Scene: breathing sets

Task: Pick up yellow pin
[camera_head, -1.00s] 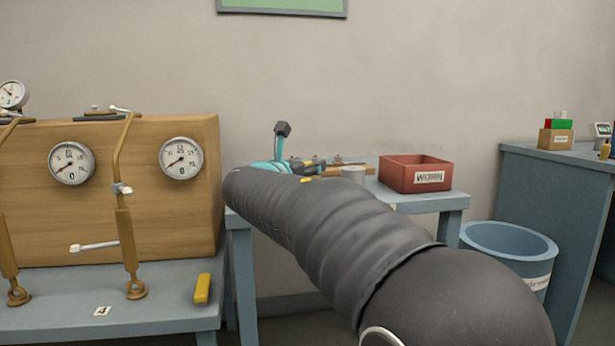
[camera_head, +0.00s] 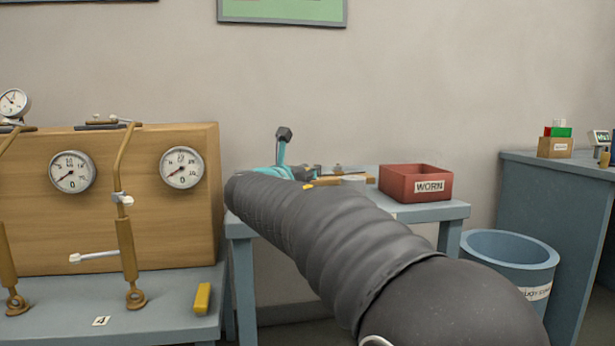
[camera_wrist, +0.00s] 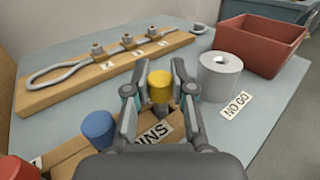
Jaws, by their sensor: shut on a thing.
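The yellow pin (camera_wrist: 160,92) stands upright between the two fingers of my gripper (camera_wrist: 158,90) in the wrist view. The fingers are shut on it, one on each side. Its lower end is hidden by the gripper and the wooden pin block (camera_wrist: 68,160) labelled "...INS", so I cannot tell whether it is clear of the block. A blue pin (camera_wrist: 97,130) stands in the block to the left, and a red pin (camera_wrist: 18,168) is at the lower left corner.
A wooden board with a looped cable (camera_wrist: 110,68) lies behind the pins. A white ring gauge (camera_wrist: 219,72) and a "NO GO" label (camera_wrist: 236,105) are close on the right. A red "WORN" bin (camera_head: 416,184) stands farther right on the table. A blue bucket (camera_head: 508,262) is on the floor.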

